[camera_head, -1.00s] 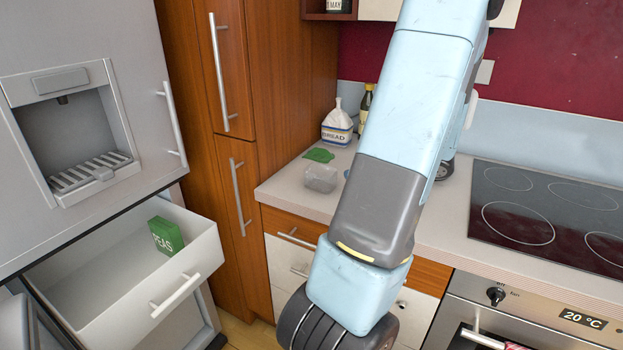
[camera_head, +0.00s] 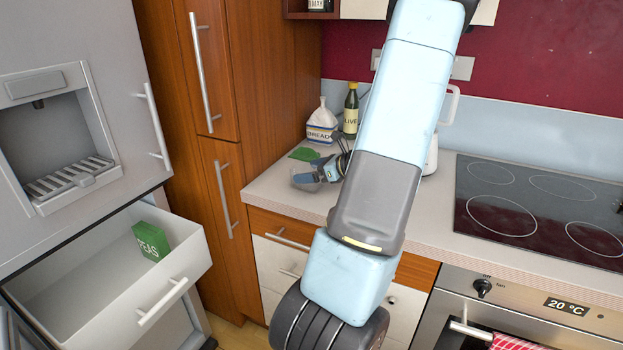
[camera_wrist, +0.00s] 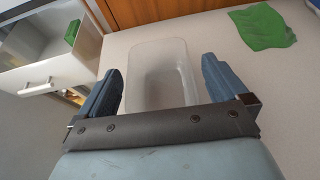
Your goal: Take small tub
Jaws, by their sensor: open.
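The small tub (camera_wrist: 160,52) is a clear, translucent, open container standing on the countertop. In the wrist view it lies between the two fingers of my gripper (camera_wrist: 160,82), which is open with a finger on either side. I cannot tell whether either finger touches the tub. In the head view my gripper (camera_head: 318,174) is at the tub (camera_head: 304,182), near the left end of the counter, and partly covers it.
A green cloth (camera_wrist: 263,27) lies beside the tub. An open drawer (camera_head: 75,280) at the left holds a green peas box (camera_head: 151,241). A cooktop (camera_head: 540,205) is at the right.

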